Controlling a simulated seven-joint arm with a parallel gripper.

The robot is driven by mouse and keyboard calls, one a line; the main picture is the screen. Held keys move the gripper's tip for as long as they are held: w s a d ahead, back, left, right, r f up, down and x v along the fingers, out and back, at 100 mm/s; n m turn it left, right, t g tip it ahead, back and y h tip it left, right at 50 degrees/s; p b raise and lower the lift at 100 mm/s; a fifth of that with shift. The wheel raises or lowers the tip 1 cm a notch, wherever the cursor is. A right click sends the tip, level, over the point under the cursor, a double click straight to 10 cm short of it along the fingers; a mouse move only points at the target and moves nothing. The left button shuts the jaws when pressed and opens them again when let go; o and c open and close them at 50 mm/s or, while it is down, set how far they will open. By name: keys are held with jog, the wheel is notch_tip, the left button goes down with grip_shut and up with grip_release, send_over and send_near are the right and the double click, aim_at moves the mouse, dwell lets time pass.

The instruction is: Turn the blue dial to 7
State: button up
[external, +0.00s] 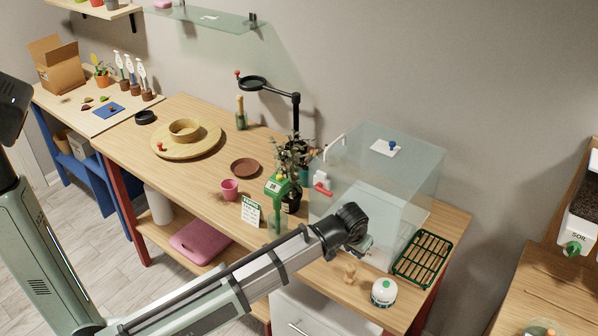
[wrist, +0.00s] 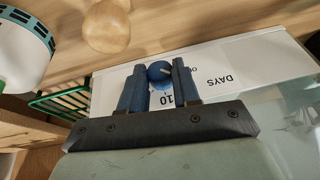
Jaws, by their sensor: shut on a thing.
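In the wrist view the blue dial (wrist: 159,70) stands on a white panel (wrist: 225,70) marked "DAYS" and "10". My gripper (wrist: 162,78) is shut on the dial, with one dark blue finger on each side of it. A pale mark shows on the dial's right side. The fingers cover much of the scale, and I cannot tell which number the dial points to. In the external view my gripper (external: 364,246) is low at the front of the clear case (external: 400,190). My arm hides the dial there.
A white and green round container (external: 384,292), a small wooden figure (external: 350,273) and a green rack (external: 422,257) are close to my gripper. A red handle (external: 322,188) is on the case. A green stand (external: 277,205) and a potted plant are left of the case.

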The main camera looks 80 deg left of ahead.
jog(key=o, duration=1.1)
jog(key=shift+c, duration=0.2)
jog(key=v, duration=1.3)
jog(key=shift+r, duration=0.35)
jog(key=shift+d, duration=0.15)
